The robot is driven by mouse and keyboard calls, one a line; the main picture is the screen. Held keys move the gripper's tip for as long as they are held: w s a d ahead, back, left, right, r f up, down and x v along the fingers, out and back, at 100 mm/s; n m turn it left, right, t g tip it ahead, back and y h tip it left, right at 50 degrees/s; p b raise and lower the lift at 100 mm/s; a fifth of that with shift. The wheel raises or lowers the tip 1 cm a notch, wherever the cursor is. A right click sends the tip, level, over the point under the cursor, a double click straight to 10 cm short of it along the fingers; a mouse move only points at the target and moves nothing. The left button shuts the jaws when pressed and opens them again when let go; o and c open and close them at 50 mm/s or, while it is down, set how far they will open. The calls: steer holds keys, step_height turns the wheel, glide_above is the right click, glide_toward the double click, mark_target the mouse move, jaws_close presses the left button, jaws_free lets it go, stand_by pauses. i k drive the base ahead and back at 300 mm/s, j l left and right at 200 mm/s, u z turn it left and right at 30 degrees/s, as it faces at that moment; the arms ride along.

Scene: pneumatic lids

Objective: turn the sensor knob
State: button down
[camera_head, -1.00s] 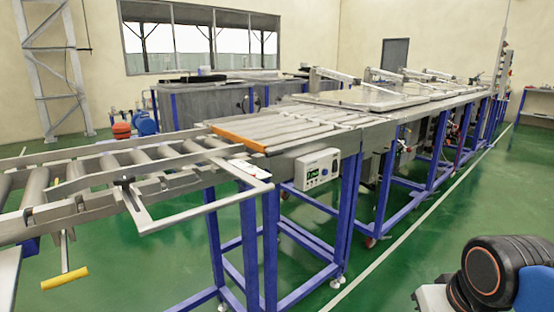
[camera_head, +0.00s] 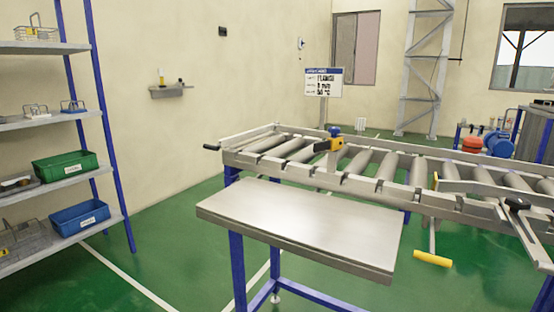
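A black knob (camera_head: 517,204) sits on a metal bracket at the right edge of the conveyor. A small black knob or handle (camera_head: 208,147) sticks out at the conveyor's left end. I cannot tell which of these is the sensor knob. My gripper is not in view.
A bare metal table (camera_head: 300,220) stands in front of the roller conveyor (camera_head: 255,160). A shelf rack (camera_head: 50,122) with green (camera_head: 65,167) and blue (camera_head: 80,215) bins is at left. A sign (camera_head: 322,83) stands behind the conveyor. Green floor between rack and table is free.

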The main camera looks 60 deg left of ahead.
mark_target(334, 130)
steer(key=u, duration=1.7)
